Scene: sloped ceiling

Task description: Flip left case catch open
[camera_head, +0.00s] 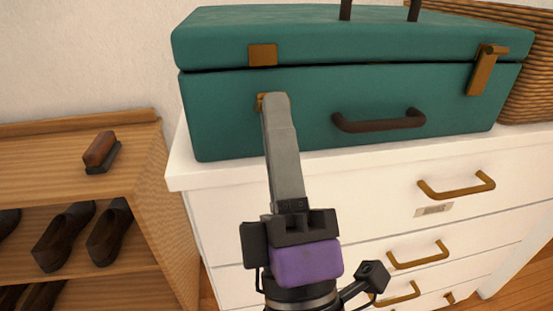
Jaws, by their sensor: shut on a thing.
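The green case (235,115) lies on top of the white dresser with its lid shut or nearly so; a dark seam runs between lid and body. My gripper (275,98) reaches up to the case's front at the left, its grey fingers together. It is shut on the left catch (260,102), whose brass edge shows just around the fingertips, below the seam. A separate brass plate (263,55) sits above it on the lid. The right catch (487,70) lies across the seam. The fingers hide most of the left catch.
A dark handle (380,121) is on the case front, right of my gripper. The white dresser (350,188) has brass pulls below. A wooden shoe rack (60,150) with a brush (101,150) stands left. A wicker basket (530,85) is right of the case.

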